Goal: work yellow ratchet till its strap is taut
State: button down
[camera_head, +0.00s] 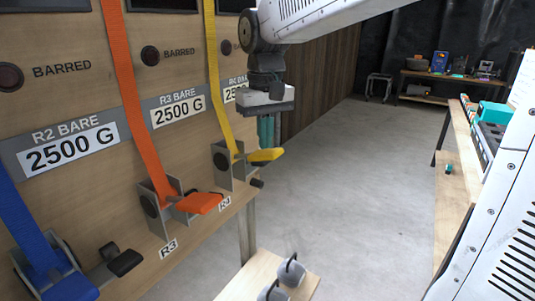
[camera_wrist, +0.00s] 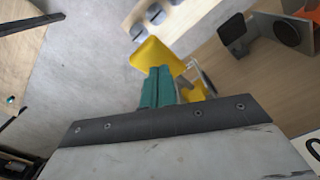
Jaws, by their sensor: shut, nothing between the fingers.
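The yellow ratchet stands at R4 on the wooden ledge, with its yellow handle (camera_head: 264,155) sticking out to the right. Its yellow strap (camera_head: 213,70) runs from the ratchet up the board. The handle also shows in the wrist view (camera_wrist: 158,54), just beyond my fingertips. My gripper (camera_head: 266,130) points down, its teal fingers shut with nothing between them. In the wrist view the fingers (camera_wrist: 158,86) overlap the lower part of the handle. I cannot tell whether they touch it. The ratchet drum is partly hidden behind the fingers there.
An orange ratchet (camera_head: 198,203) with an orange strap (camera_head: 135,100) stands left of it at R3. A blue ratchet (camera_head: 70,285) is at the lower left. Grey weights (camera_head: 291,270) stand on a low wooden surface in front. The grey floor (camera_head: 345,170) to the right is clear.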

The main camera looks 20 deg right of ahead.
aim_at(267, 151)
jog(key=shift+s+d+f, duration=0.1)
jog(key=shift+s+f, duration=0.05)
jog(key=shift+f, duration=1.35)
jog(key=shift+s+d+f, duration=0.1)
jog(key=shift+f, duration=1.35)
jog(key=r, duration=0.6)
jog(key=shift+w+a+r, duration=0.2)
jog(key=shift+w+r, duration=0.05)
jog(key=shift+w, duration=0.05)
jog(key=shift+r, duration=0.15)
notch_tip(267, 151, up, 6)
